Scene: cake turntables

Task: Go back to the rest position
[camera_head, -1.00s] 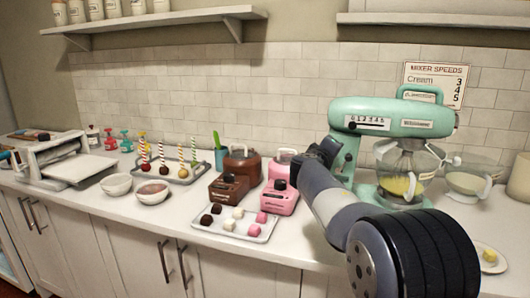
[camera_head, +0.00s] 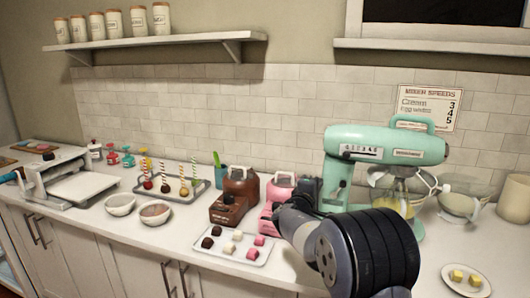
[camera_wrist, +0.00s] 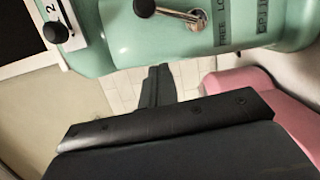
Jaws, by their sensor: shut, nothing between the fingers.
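My gripper (camera_wrist: 157,88) shows in the wrist view as dark fingers close together with nothing between them. It is near the mint-green stand mixer (camera_head: 388,146), whose body also fills the top of the wrist view (camera_wrist: 200,30). In the head view my arm reaches over the counter from the lower right, and my dark wrist is between the pink machine (camera_head: 268,216) and the mixer. The fingers are hidden there. A glass bowl with yellow contents (camera_head: 392,205) sits under the mixer head.
A tray of dark, white and pink cubes (camera_head: 232,262) lies at the counter front. A brown machine (camera_head: 222,212), a cake-pop tray (camera_head: 205,189), two bowls (camera_head: 120,205) and a roller machine (camera_head: 60,180) stand left. A plate with yellow cubes (camera_head: 485,284) is right.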

